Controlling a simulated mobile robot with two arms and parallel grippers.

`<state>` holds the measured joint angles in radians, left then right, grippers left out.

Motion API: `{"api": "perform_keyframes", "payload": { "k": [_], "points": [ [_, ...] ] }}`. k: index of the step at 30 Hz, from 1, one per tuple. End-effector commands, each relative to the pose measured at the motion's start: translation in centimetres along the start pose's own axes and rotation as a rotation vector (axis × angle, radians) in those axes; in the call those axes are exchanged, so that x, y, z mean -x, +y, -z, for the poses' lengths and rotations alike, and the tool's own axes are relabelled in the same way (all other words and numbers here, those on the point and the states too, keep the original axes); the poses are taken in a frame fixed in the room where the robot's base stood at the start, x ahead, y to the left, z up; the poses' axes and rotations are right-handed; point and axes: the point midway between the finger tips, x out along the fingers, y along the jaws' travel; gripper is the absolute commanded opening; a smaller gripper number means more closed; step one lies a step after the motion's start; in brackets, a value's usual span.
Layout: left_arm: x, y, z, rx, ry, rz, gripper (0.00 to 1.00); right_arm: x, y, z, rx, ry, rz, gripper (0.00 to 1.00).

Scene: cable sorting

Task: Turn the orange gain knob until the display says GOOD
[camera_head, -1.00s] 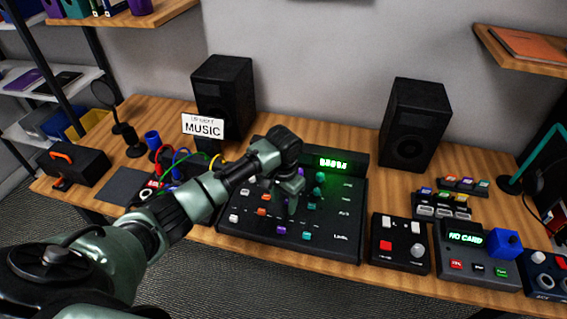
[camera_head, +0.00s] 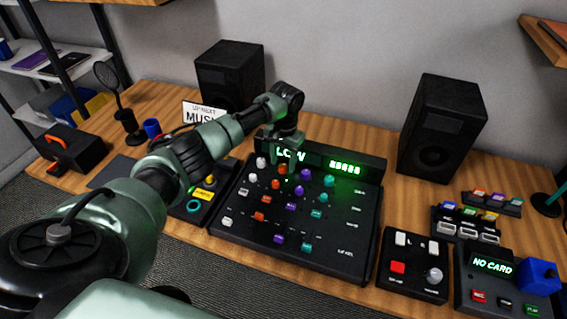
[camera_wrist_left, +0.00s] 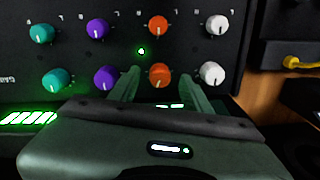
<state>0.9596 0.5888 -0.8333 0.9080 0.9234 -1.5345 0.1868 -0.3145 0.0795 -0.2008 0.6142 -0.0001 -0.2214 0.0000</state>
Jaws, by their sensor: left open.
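The orange gain knob (camera_head: 282,170) is in the row closest to the display. In the left wrist view the orange knob (camera_wrist_left: 160,76) lies between the fingertips, its white mark showing. My left gripper (camera_head: 285,158) is open and points down at that knob; its fingers (camera_wrist_left: 158,88) are on either side of it, with small gaps visible. My right gripper is not in view.
White (camera_wrist_left: 211,73) and purple (camera_wrist_left: 105,78) knobs flank the orange one, close outside the fingers. Two black speakers (camera_head: 440,128) stand behind. A smaller control box (camera_head: 412,266) and a NO CARD unit (camera_head: 495,282) stand to the right.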

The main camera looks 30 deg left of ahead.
Motion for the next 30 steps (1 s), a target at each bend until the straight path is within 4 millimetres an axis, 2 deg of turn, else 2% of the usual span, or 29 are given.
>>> {"api": "perform_keyframes", "payload": {
  "k": [4,8,12,13,18,23,30],
  "points": [
    [-1.2,0.0,0.0,0.0,0.0,0.0,0.48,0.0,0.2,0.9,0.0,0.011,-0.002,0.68],
    [-1.4,0.0,0.0,-0.001,0.002,0.0,0.48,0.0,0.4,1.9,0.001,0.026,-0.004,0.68],
    [-1.4,0.0,0.0,-0.001,0.002,0.0,0.48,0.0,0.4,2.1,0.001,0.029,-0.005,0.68],
    [-1.4,0.0,0.0,-0.001,0.002,0.0,0.45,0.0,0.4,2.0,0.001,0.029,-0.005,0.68],
    [-1.4,0.0,0.0,-0.001,0.002,0.0,0.0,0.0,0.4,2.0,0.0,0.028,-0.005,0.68],
    [-1.4,0.0,0.0,-0.013,0.002,0.0,0.0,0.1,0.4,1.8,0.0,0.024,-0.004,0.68],
    [-1.2,0.1,-0.1,-0.237,0.009,-0.001,0.0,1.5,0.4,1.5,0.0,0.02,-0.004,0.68]
  ]
}}
